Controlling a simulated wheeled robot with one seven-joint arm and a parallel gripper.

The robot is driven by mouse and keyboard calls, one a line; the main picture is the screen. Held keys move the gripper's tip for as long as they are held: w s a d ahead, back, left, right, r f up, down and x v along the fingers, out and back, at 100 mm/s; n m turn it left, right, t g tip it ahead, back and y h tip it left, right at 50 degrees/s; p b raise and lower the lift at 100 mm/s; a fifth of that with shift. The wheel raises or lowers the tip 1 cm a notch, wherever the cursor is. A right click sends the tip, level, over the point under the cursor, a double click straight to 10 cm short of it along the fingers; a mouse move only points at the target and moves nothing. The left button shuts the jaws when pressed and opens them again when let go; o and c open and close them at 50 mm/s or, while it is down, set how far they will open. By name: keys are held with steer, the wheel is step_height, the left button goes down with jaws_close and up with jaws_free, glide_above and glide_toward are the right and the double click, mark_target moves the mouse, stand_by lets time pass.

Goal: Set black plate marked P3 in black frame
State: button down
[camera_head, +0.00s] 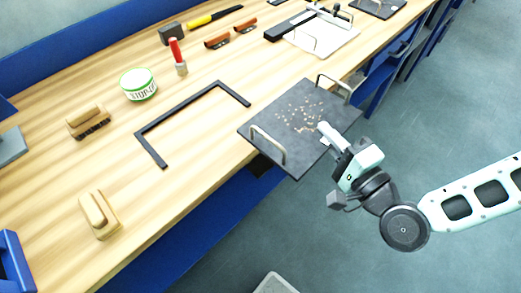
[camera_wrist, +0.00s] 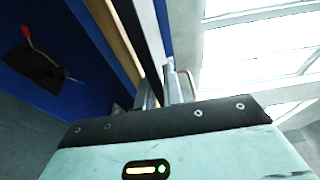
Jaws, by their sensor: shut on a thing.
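The black plate (camera_head: 284,103) has two light wire handles and small pale bits scattered on top; no P3 mark is legible. It is held out at the bench's front edge, partly beyond it, and looks tilted. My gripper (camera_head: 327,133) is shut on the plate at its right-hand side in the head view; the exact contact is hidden. The gripper's fingers (camera_wrist: 165,90) also show in the wrist view, where the plate is hard to make out. The black frame (camera_head: 178,108), a three-sided outline with its open side toward the front, lies empty on the bench left of the plate.
A white board (camera_head: 322,38) lies farther along the bench. The wood inside the frame is clear.

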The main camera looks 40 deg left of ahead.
mark_target(266, 137)
steer(key=s+a+r+n+g, duration=0.1)
steer(key=s+a, duration=0.1)
steer(key=s, duration=0.1)
steer(key=s+a+r+g, duration=0.1)
steer(key=s+a+r, duration=0.1)
steer(key=s, duration=0.2)
steer(key=s+a+r+n+g+y, duration=0.1)
steer(key=s+a+r+g, duration=0.1)
steer(key=s+a, duration=0.1)
steer(key=shift+s+a+n+p, duration=0.1)
steer(key=shift+s+n+p, duration=0.2)
steer(key=shift+s+p, duration=0.1)
steer(key=shift+s+a, duration=0.1)
steer(key=shift+s, duration=0.15)
step_height(266, 137, down, 10)
steer(key=p, duration=0.1)
steer(key=shift+r+g, duration=0.15)
steer(key=shift+g, duration=0.15)
steer(key=c, duration=1.5)
jaws_free()
steer(key=shift+f, duration=0.2)
steer(key=shift+r, duration=0.1)
